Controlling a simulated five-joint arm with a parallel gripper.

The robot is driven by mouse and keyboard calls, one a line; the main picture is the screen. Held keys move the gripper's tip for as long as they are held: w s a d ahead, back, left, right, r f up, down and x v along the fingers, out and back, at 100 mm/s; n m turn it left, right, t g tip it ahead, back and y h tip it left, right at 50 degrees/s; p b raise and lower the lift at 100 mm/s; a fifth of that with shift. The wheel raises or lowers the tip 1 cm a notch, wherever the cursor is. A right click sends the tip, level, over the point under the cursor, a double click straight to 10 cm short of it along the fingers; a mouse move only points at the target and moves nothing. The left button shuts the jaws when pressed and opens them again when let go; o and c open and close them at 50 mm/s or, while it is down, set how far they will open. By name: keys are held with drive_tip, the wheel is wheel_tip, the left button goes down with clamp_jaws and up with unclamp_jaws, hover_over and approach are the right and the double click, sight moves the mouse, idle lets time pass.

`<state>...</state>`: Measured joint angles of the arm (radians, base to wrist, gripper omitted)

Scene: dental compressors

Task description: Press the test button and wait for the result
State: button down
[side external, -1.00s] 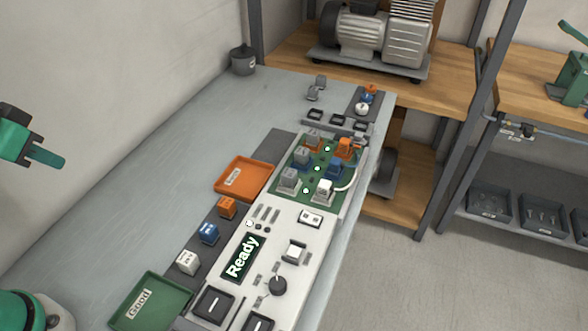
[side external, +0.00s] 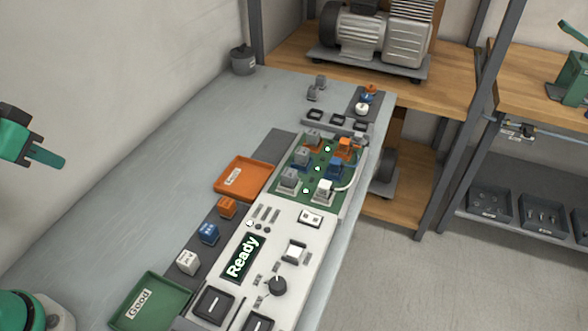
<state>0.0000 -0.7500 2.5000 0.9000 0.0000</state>
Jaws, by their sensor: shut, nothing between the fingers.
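A white test panel (side external: 300,230) lies along the right side of the grey bench. Its dark display (side external: 242,258) reads "Ready". A raised white square button (side external: 295,251) sits right of the display; I cannot read a label that marks it as the test button. A black knob (side external: 277,286) is just below it. A green circuit board (side external: 316,177) with grey, blue, white and orange parts and several small white-green lights sits at the panel's far end. My gripper (side external: 62,161) is at the far left, shut and empty, well away from the panel and above the bench.
An orange tray (side external: 262,194) and a green tray labelled "Good" (side external: 116,322) lie left of the panel. Orange (side external: 227,208), blue (side external: 208,233) and white (side external: 188,262) blocks stand between them. A grey pot (side external: 243,62) is at the back. The bench's left part is clear.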

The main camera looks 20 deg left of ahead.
drive_tip(key=shift+w, duration=0.1)
idle(0.4)
drive_tip(key=m+h, duration=0.5)
drive_tip(key=m, duration=1.4)
hover_over(305, 245)
drive_tip(key=s+a, duration=0.2)
wheel_tip(305, 245, down, 9)
drive_tip(key=shift+s, duration=0.1)
drive_tip(key=shift+f, duration=0.1)
drive_tip(key=shift+a+f, duration=0.1)
drive_tip(key=shift+f, duration=4.2)
